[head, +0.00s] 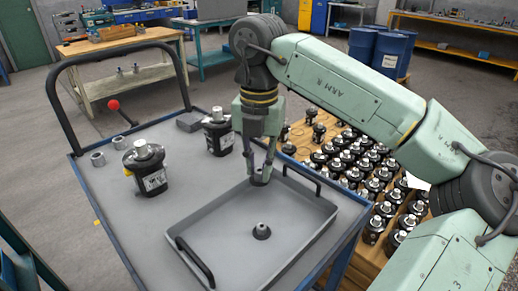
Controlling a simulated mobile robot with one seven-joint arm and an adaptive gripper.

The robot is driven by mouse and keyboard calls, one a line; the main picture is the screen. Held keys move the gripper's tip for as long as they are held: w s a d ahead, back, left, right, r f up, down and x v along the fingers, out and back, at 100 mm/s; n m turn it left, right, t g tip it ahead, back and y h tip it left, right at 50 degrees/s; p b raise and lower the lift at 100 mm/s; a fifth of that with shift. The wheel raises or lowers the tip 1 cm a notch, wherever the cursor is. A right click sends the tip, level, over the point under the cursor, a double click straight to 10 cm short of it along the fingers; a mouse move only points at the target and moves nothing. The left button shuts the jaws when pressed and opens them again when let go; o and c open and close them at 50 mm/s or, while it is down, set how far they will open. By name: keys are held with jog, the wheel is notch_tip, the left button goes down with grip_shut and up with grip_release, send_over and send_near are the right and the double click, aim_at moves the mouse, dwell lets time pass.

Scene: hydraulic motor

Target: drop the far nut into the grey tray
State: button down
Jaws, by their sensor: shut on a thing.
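My gripper (261,174) points down and is shut on a small dark flanged part, which I take to be the far nut (260,181). The fingers hide part of it. It is at the far end of the grey tray (205,218), in front of the far rim in the picture; its height above the tray floor is hard to tell. A similar dark flanged part with a lighter top (261,231) stands upright on the tray floor, nearer the middle.
The tray has dark handles (195,263) on two sides. A wooden pallet with several motors (349,158) stands to the right.

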aim_at(259, 179)
jog(key=shift+s+f+b, duration=0.15)
jog(key=shift+f+b, duration=1.8)
jog(key=shift+f, duration=1)
jog(key=c, duration=1.4)
grip_release()
jog(key=shift+r, duration=0.1)
notch_tip(259, 179, up, 12)
